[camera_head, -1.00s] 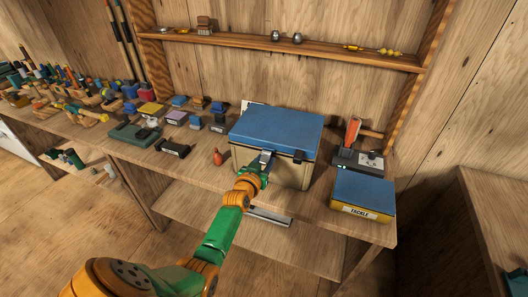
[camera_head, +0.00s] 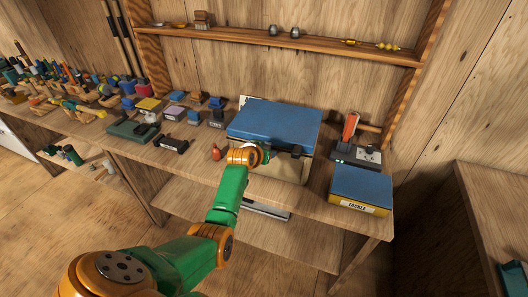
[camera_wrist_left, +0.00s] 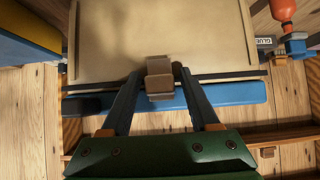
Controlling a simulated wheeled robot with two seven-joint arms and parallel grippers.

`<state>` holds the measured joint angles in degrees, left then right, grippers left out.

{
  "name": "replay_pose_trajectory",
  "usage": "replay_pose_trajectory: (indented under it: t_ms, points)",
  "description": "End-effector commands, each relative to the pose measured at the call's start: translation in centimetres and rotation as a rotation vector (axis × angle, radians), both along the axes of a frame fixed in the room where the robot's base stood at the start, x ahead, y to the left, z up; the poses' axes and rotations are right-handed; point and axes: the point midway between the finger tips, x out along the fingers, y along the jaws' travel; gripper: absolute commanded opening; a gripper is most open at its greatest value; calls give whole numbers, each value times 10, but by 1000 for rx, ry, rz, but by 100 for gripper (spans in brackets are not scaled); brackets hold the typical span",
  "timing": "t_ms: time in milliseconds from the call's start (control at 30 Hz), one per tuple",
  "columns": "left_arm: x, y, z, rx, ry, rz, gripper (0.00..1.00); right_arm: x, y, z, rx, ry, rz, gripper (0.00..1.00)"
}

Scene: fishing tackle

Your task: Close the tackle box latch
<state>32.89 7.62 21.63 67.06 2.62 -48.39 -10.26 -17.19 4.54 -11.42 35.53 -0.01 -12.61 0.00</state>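The tackle box is a pale box with a blue lid (camera_head: 275,124), standing on the bench in the head view. The lid looks down on the box. In the left wrist view its tan front (camera_wrist_left: 160,40) fills the upper middle and the blue lid edge (camera_wrist_left: 235,92) runs below. A small brown latch (camera_wrist_left: 160,78) sits at the seam between them. My left gripper (camera_head: 268,152) is at the front of the box. In the wrist view its two dark fingers (camera_wrist_left: 161,72) stand apart, one on each side of the latch. I cannot tell whether they touch it. My right gripper is not in view.
A blue-topped yellow box labelled TACKLE (camera_head: 361,189) stands at the right on the bench. Behind it is a dark device with a red handle (camera_head: 350,127). A small red float (camera_head: 215,152) is left of the tackle box. Several small items crowd the bench further left.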

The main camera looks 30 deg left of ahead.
Motion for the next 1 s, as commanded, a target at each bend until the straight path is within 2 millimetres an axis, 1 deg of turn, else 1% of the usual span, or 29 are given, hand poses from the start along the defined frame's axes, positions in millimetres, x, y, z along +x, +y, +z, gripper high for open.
replay_pose_trajectory:
  t_ms: [367, 467, 567, 633, 800, 1000]
  points:
    - [-1, 0, 2, 2, -3, -1, 70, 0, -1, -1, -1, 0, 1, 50]
    - [-7, -2, 6, 2, -5, -1, 70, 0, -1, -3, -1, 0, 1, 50]
    - [-18, -5, 13, 3, -4, -1, 70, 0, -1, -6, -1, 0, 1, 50]
    - [-27, -7, 22, 2, -5, -1, 70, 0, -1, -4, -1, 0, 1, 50]
    - [-45, -12, 36, 2, -3, -1, 70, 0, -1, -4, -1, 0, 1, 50]
    - [-54, -15, 43, 0, -1, 0, 70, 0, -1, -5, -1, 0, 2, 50]
